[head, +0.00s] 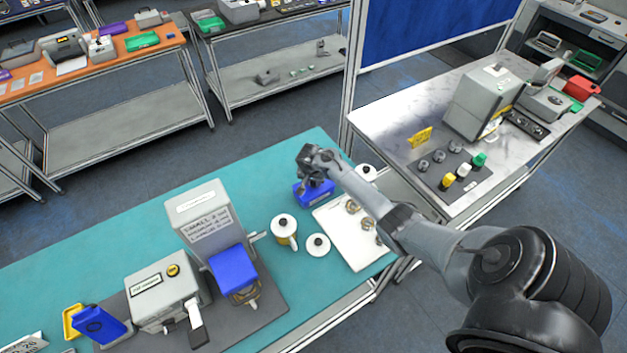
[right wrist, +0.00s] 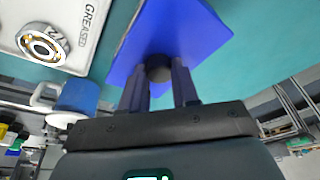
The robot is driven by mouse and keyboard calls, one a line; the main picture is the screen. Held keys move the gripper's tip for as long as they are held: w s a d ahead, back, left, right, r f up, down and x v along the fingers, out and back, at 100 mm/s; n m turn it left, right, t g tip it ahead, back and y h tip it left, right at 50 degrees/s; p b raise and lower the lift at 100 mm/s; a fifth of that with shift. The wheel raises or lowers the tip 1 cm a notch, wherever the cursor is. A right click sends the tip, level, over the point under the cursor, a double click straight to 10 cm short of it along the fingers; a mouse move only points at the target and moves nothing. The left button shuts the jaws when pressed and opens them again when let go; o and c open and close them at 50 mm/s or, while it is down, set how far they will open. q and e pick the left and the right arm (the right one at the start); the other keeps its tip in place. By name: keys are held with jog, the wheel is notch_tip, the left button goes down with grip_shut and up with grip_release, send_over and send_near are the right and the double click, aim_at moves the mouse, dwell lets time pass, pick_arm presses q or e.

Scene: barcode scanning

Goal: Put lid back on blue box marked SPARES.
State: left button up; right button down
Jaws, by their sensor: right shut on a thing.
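My right gripper (head: 308,178) reaches over the teal table beside the white tray. In the right wrist view its fingers (right wrist: 160,82) are shut on the black knob (right wrist: 159,68) of a flat blue lid (right wrist: 185,30). In the head view a blue box shape (head: 315,194) shows right under the gripper, with faint pale marking on its front. I cannot read the marking there, nor tell whether the lid touches a box, since the lid hides what is below it. My left gripper is not in view.
The white tray (head: 343,246) with metal parts lies to the right. A grey machine (head: 203,225), a blue bin (head: 232,268) and a blue item (head: 98,322) are further left. Teal table behind the mug is clear.

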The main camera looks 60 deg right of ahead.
dwell(0.4)
jog(key=shift+p, duration=0.3)
dwell(0.3)
dwell(0.3)
jog(key=shift+c, duration=1.4)
grip_release()
